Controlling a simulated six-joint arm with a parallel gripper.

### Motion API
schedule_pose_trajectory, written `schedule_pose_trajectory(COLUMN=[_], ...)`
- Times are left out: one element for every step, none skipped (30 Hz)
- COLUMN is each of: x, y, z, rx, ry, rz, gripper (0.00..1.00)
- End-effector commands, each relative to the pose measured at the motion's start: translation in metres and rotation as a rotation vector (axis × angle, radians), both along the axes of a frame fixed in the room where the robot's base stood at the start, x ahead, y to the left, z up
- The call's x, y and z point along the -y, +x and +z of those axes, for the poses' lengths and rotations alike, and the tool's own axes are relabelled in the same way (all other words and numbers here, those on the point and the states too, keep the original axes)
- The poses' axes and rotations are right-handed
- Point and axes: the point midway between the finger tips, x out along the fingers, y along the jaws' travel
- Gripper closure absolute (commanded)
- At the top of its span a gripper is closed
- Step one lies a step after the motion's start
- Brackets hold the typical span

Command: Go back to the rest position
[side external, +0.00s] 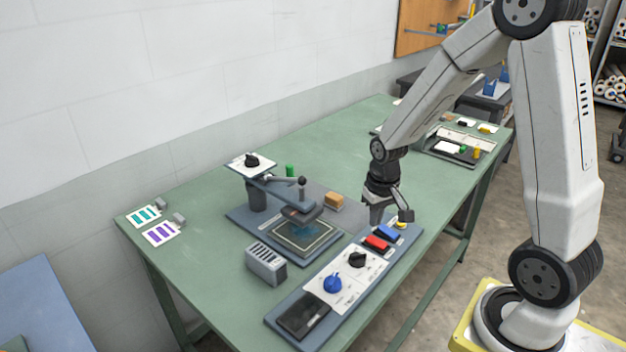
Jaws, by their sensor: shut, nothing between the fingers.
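My gripper (404,215) is shut and empty. It hangs low over the far end of the control panel, close to a yellow button (401,224). I cannot tell whether it touches the button. The control panel (268,346) lies along the table's near edge. It carries a blue button (389,233), a red button (377,244), a black knob (358,260), a blue knob (332,282) and a dark display (302,316).
The press (258,194) with its lever stands left of my gripper on the green table (212,292). A tan block (334,200) and a grey slotted holder (266,264) sit beside it. A tray (440,153) with small parts lies at the far end. The space above the table is mostly clear.

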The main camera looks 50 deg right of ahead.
Motion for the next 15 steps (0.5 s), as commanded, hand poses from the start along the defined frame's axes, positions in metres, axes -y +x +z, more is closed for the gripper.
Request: schedule_pose_trajectory(x=[-0.014, -0.021, -0.032, -0.040, -0.048, -0.058, -0.065, -0.072, -0.080, -0.086, -0.091, -0.096, -0.100, -0.103, -0.106], y=[-0.002, -0.003, -0.006, -0.009, -0.011, -0.015, -0.018, -0.021, -0.025, -0.028, -0.030, -0.034, -0.036, -0.038, -0.040], z=[0.005, 0.008, 0.011, 0.013, 0.016, 0.019, 0.020, 0.023, 0.025, 0.026, 0.027, 0.028, 0.029, 0.030, 0.030], rx=[0.017, 0.029, 0.042, 0.055, 0.067, 0.082, 0.093, 0.104, 0.118, 0.127, 0.137, 0.146, 0.154, 0.159, 0.165], ry=[-0.006, -0.010, -0.014, -0.017, -0.020, -0.024, -0.026, -0.029, -0.032, -0.033, -0.034, -0.036, -0.037, -0.038, -0.038], rz=[0.043, 0.068, 0.104, 0.131, 0.157, 0.192, 0.219, 0.244, 0.275, 0.296, 0.316, 0.338, 0.353, 0.365, 0.380], gripper=[1.00, 1.00, 1.00, 1.00, 1.00, 1.00, 1.00, 1.00, 1.00, 1.00, 1.00, 1.00, 1.00, 1.00, 1.00])
